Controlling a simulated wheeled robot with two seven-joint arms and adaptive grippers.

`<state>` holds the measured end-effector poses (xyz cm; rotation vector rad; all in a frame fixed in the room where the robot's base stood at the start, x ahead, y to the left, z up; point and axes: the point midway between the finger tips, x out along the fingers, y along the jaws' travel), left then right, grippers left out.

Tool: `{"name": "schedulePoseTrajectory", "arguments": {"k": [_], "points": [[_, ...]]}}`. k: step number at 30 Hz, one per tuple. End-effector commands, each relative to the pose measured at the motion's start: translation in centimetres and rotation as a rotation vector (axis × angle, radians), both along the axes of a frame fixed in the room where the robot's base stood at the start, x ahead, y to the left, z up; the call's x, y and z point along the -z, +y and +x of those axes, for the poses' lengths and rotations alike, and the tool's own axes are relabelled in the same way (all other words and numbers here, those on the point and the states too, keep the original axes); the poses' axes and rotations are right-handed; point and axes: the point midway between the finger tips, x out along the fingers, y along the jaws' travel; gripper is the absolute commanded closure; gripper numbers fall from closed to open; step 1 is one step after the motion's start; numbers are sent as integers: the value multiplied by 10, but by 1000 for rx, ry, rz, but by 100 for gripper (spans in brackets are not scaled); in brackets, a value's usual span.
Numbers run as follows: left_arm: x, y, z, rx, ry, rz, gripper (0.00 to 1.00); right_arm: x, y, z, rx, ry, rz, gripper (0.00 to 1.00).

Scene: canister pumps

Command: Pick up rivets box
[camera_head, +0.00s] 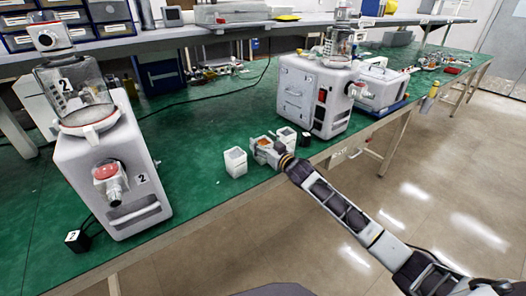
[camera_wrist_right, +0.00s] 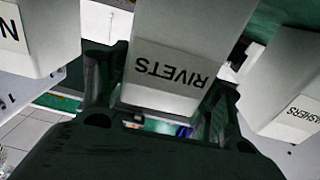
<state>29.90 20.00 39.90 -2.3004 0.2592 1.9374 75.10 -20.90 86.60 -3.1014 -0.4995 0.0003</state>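The rivets box is a white box with an upside-down RIVETS label (camera_wrist_right: 171,68) in the right wrist view. In the head view it appears to be the white box (camera_head: 262,142) with orange contents at the green table's front edge. My right gripper (camera_head: 272,151) reaches it from the lower right. In the right wrist view the fingers of my right gripper (camera_wrist_right: 160,98) stand on either side of the box, very close to its walls. Whether they press on it is not clear. The box appears to stand at table level. My left gripper is not in view.
A washers box (camera_wrist_right: 285,90) and another labelled box (camera_wrist_right: 30,40) flank the rivets box closely. In the head view, white boxes (camera_head: 235,162) and (camera_head: 286,136) stand either side. Canister pumps (camera_head: 108,175) and (camera_head: 315,97) stand left and right. Green tabletop (camera_head: 205,120) is clear behind.

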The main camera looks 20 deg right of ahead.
Motion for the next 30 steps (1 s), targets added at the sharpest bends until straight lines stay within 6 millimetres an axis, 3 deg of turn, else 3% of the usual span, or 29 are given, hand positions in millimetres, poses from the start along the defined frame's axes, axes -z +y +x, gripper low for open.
{"name": "schedulePoseTrajectory", "arguments": {"k": [1, 9, 20, 30], "points": [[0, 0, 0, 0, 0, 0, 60, 0, 0, 0, 0, 0, 0, 47], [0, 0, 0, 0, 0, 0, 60, -1, 0, 0, 0, -2, 1, 77], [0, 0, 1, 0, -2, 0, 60, -5, 0, 0, 0, -3, 0, 77], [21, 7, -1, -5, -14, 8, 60, -37, 0, 0, 0, -5, -2, 77]]}}
